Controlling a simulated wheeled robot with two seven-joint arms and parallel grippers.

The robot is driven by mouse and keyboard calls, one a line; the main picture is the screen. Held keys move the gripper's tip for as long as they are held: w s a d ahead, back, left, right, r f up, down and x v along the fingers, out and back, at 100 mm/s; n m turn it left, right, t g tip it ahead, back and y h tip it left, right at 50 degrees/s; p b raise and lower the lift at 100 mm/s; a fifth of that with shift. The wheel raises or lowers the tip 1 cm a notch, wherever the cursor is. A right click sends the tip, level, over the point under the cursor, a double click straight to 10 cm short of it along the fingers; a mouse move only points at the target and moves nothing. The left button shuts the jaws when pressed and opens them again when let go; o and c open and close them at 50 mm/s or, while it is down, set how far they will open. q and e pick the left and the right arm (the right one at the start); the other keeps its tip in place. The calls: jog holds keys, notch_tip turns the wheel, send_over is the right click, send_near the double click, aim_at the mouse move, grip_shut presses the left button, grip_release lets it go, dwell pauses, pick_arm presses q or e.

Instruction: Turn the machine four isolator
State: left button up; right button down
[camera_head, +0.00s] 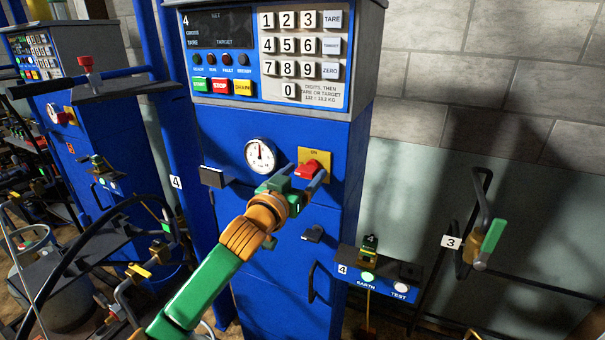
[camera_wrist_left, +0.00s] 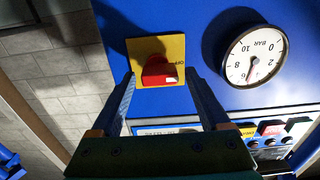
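The machine four isolator is a red knob (camera_head: 310,168) on a yellow plate (camera_head: 322,157), on the front of the blue cabinet marked 4. A small label shows at the plate's top edge in the head view. In the left wrist view, which is upside down, the red knob (camera_wrist_left: 158,70) has a white mark on its lower right. My left gripper (camera_head: 304,178) is at the knob, partly hiding it. In the wrist view its two fingers (camera_wrist_left: 160,76) stand apart, one each side of the knob, with small gaps showing. My right gripper is not in view.
A pressure gauge (camera_head: 260,155) sits left of the isolator. A keypad panel (camera_head: 300,55) is above. A dark ledge (camera_head: 213,177), a handle (camera_head: 312,283) and an earth/test box (camera_head: 378,275) are near. A valve with a green lever (camera_head: 493,236) is on the right.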

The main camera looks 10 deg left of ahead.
pick_arm(q)
grip_shut()
jog(key=m+p, duration=0.2)
jog(key=m, duration=0.1)
jog(key=shift+r, duration=0.2)
jog(key=m+p, duration=0.3)
jog(key=m, duration=0.2)
jog(key=shift+d+m, duration=0.15)
jog(key=shift+m, duration=0.25)
jog(key=m+p, duration=0.2)
jog(key=m, duration=0.2)
jog(key=shift+s+d+f+m+p, duration=0.15)
jog(key=shift+m+p, duration=0.2)
jog(key=shift+m, duration=0.9)
jog(key=shift+w+f+m+p, duration=0.1)
jog(key=shift+m+p, duration=0.2)
jog(key=shift+m, duration=0.95)
